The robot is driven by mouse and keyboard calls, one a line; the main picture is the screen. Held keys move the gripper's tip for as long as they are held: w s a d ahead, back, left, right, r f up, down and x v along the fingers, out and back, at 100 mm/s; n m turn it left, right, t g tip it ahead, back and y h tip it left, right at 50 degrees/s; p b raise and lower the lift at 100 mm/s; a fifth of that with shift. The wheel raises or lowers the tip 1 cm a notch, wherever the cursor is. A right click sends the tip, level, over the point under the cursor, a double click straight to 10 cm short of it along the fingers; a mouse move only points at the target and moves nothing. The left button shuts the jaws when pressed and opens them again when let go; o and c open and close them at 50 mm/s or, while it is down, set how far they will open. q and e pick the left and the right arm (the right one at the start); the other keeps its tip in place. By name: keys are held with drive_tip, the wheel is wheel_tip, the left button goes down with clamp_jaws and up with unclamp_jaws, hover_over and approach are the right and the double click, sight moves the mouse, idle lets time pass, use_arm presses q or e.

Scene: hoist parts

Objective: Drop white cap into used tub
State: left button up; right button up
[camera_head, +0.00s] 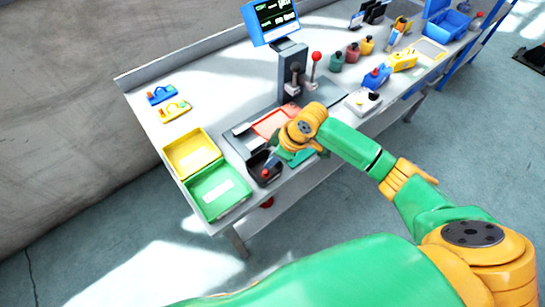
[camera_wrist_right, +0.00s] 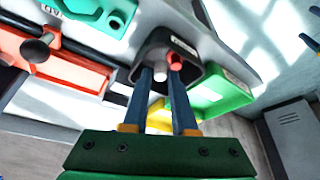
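My right gripper (camera_wrist_right: 160,75) has its two blue fingers close together, with the small white cap (camera_wrist_right: 160,76) between the fingertips. It appears held there. Behind the tips is a dark tub (camera_wrist_right: 155,52) with a label on its rim, and a red cap (camera_wrist_right: 176,62) shows inside it. The tips overlap the tub's opening in this view; their height over it is hard to judge. In the head view the dark tub (camera_head: 258,163) sits at the table's front edge beside my right gripper (camera_head: 277,160), whose fingers are mostly hidden. My left gripper is not in view.
A green tray (camera_head: 219,190) and a yellow tray (camera_head: 193,153) stand left of the tub. A red tray (camera_head: 272,122) and a lever stand with a red knob (camera_head: 316,56) are behind. A blue monitor (camera_head: 271,18) stands farther back. The table's front edge is close.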

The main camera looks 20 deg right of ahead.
drive_tip(key=o, duration=0.3)
drive_tip(key=v, duration=0.7)
drive_tip(key=shift+r, duration=0.1)
